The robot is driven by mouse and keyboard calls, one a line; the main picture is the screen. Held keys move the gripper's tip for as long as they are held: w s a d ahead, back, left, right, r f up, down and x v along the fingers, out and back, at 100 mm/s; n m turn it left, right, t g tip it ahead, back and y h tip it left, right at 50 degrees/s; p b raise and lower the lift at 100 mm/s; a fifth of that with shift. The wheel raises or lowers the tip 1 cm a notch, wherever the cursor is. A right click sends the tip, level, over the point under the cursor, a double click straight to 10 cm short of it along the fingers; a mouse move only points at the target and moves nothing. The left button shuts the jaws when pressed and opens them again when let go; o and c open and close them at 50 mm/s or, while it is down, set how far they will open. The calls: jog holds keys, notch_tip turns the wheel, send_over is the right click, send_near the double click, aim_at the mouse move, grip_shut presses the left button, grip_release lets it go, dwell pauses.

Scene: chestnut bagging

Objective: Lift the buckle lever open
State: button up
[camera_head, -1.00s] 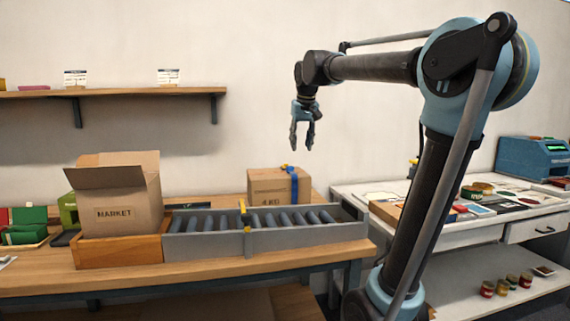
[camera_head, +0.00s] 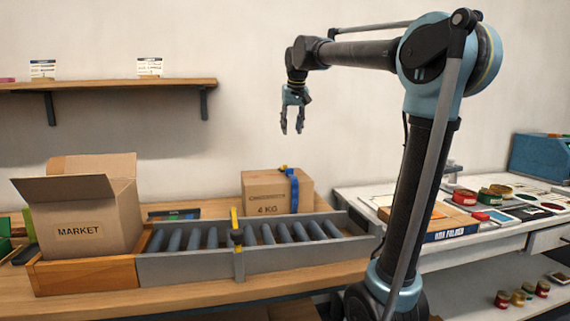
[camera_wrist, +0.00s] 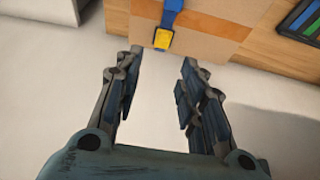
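The closed cardboard box marked 4 KG (camera_head: 268,194) stands on the wooden bench behind the roller conveyor. A blue strap (camera_head: 293,190) runs over its top and down its side. A yellow buckle lever (camera_head: 284,168) sits on the strap at the box's top; in the wrist view the yellow lever (camera_wrist: 163,39) lies just beyond my fingertips, slightly left of centre. My gripper (camera_head: 292,128) hangs pointing down, well above the box. In the wrist view my gripper (camera_wrist: 160,70) is open and empty, its fingers apart. Nothing of mine touches the lever.
The roller conveyor (camera_head: 190,264) with a yellow-topped post (camera_head: 236,232) lies in front of the box. An open MARKET carton (camera_head: 85,218) stands left in a wooden tray. A wall shelf (camera_head: 110,85) is at upper left. A white side table (camera_head: 490,235) with jars stands right.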

aim_at(284, 166)
jog(key=x, duration=1.6)
jog(key=shift+w+a+f, duration=0.1)
jog(key=shift+a+f, duration=0.15)
jog(key=shift+a, duration=0.15)
grip_shut()
